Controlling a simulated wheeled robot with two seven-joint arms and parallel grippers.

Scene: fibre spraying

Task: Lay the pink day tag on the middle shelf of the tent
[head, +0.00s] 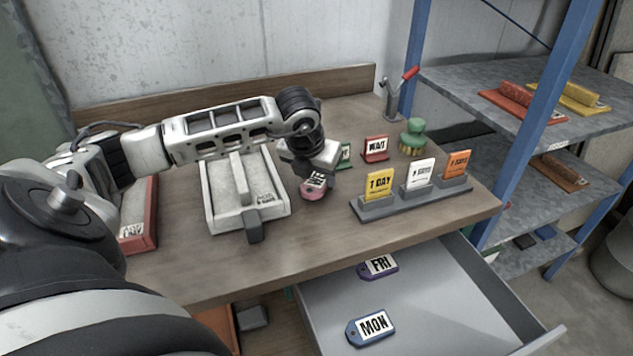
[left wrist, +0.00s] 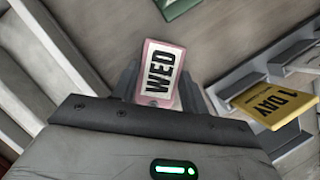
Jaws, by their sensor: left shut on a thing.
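The pink day tag (left wrist: 159,72), lettered WED, sits between the fingers of my left gripper (left wrist: 160,95) in the left wrist view. In the head view my left gripper (head: 315,172) is shut on it, above the wooden table, and the tag (head: 313,191) shows at the fingertips, partly covered. It is to the right of a white tray and left of the card stand. No tent with shelves can be made out in either view. My right gripper is not in view.
An open drawer (head: 440,300) holds FRI (head: 378,266) and MON (head: 371,328) tags. A blue-posted rack (head: 470,90) stands right.

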